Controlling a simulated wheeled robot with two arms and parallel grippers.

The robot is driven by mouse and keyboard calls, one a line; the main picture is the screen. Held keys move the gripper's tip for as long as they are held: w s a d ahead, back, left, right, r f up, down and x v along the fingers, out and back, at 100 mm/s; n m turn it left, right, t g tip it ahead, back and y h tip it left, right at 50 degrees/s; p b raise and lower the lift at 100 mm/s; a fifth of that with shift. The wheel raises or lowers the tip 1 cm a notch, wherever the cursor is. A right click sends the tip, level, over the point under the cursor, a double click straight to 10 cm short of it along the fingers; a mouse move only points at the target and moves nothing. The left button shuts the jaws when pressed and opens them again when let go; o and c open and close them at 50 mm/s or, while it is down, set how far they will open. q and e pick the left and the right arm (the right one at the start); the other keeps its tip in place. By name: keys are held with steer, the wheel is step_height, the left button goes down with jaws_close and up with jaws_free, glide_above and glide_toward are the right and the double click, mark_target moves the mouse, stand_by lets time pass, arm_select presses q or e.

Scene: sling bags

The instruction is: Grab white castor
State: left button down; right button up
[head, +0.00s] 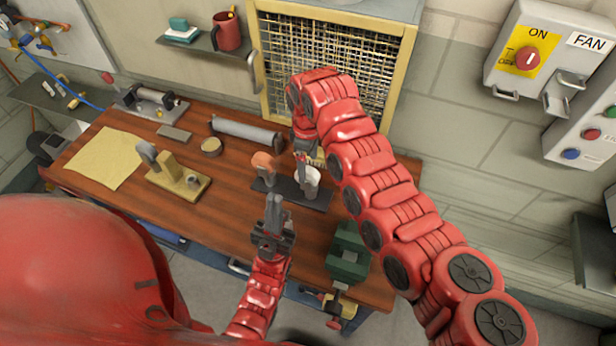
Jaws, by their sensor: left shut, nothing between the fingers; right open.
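The white castor (312,186) appears as a small white rounded piece on a dark flat base (318,201) near the middle of the workbench. My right gripper (303,168) reaches down from above and is open right at the white piece, partly covering it. Whether its fingers touch the piece cannot be made out. My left gripper (273,208) is shut and empty, pointing up the picture, just in front and to the left of the dark base.
A part with an orange-brown top (265,162) stands left of the castor. A green vise (348,255) sits at the bench's front right. A grey cylinder (245,132), a tan block fixture (178,178) and a yellow sheet (103,157) lie on the wooden bench (225,205).

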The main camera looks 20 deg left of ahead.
mark_target(309, 184)
steer(key=f, duration=0.4)
steer(key=shift+w+a, duration=0.2)
steer(key=shift+a, duration=0.05)
steer(key=f, duration=0.3)
steer(key=f+b, duration=0.1)
steer(key=f, duration=0.1)
steer(key=shift+s+d+f, duration=0.1)
steer(key=shift+s+d, duration=0.15)
steer(key=shift+d, duration=0.1)
steer(key=shift+w+a+f, duration=0.1)
steer(key=shift+f, duration=0.35)
steer(key=shift+r, duration=0.1)
steer(key=shift+c, duration=0.3)
steer(key=shift+c, duration=1.3)
jaws_close()
